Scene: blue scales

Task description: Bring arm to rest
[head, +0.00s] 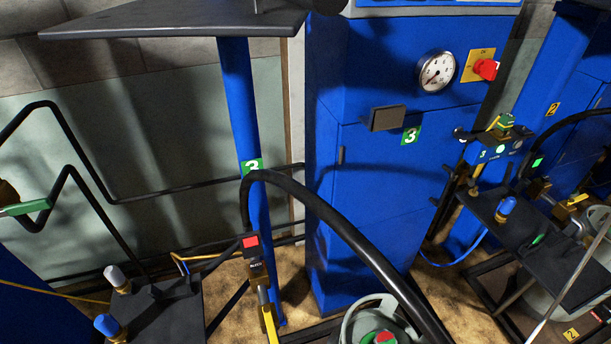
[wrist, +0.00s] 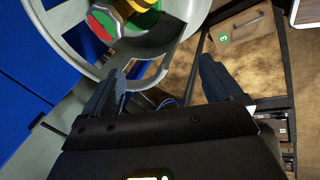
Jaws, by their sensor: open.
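My gripper (wrist: 163,68) shows in the wrist view, with its two dark fingers spread wide apart. It is open and nothing is between the fingers. Just beyond the fingers is a grey ring-shaped collar (wrist: 72,50) around a brass valve (wrist: 140,14) with a red and green cap (wrist: 103,22). The left finger overlaps the collar in the picture; I cannot tell whether they touch. I cannot make out my gripper in the head view.
A blue cabinet (head: 365,215) with a gauge (head: 437,72) and red button (head: 486,69) stands in the middle. A black hose (head: 340,225) arches in front. A dark shelf (head: 180,20) on a blue post (head: 240,110) is at left. Racks with valves (head: 507,205) crowd the right.

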